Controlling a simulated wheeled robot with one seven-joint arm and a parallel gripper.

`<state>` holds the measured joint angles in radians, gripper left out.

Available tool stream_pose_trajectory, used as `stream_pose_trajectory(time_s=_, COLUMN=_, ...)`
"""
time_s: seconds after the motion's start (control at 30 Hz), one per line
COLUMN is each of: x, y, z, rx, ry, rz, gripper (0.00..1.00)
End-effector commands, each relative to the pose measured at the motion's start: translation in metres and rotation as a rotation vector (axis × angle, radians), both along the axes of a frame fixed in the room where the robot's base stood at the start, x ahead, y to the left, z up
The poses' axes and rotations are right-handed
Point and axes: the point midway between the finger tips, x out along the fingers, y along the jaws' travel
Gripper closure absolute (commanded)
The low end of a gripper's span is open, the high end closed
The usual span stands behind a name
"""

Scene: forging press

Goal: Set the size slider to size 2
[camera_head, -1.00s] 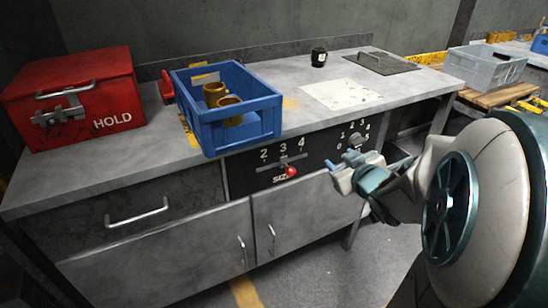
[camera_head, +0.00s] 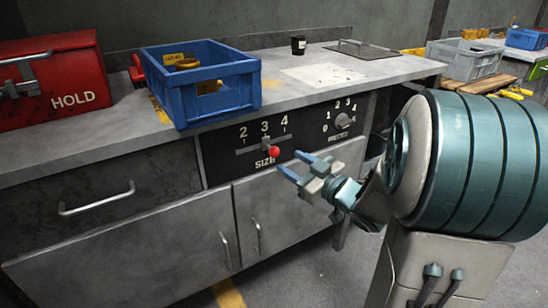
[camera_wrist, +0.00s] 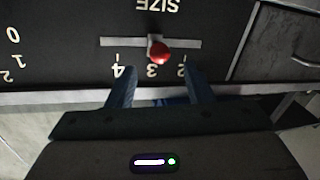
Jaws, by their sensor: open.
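The size slider is a red ball knob (camera_head: 274,152) on a short horizontal track in the black panel (camera_head: 225,152), under the numbers 2, 3 and 4. It stands at about 3. The wrist view shows the panel upside down, with the red knob (camera_wrist: 160,53) beside the 3 and the 2 to its right. My gripper (camera_head: 297,164) is open and empty, just right of and slightly below the knob in the head view. In the wrist view its two blue fingers (camera_wrist: 160,72) point toward the panel, one on either side of the knob's line. No contact shows.
A rotary dial (camera_head: 344,121) sits right of the slider. A blue crate (camera_head: 225,100) stands on the worktop above, with a red toolbox (camera_head: 75,75) to the left. Cabinet doors (camera_head: 292,200) with handles lie below the panel. Open floor is in front.

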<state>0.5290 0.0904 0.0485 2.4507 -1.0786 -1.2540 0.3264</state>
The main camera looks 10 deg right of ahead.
Motion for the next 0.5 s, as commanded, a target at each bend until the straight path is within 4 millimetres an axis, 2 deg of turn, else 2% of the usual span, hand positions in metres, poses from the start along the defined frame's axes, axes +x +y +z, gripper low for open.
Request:
stream_pose_trajectory(time_s=0.2, x=0.039, y=0.022, z=-0.003, rx=-0.001, ry=-0.001, rz=0.002, gripper=0.53)
stream_pose_trajectory(time_s=0.33, x=0.054, y=0.030, z=-0.002, rx=-0.001, ry=0.000, rz=0.001, gripper=0.53)
stream_pose_trajectory(time_s=0.5, x=0.064, y=0.035, z=0.000, rx=0.000, ry=0.000, rz=-0.001, gripper=0.53)
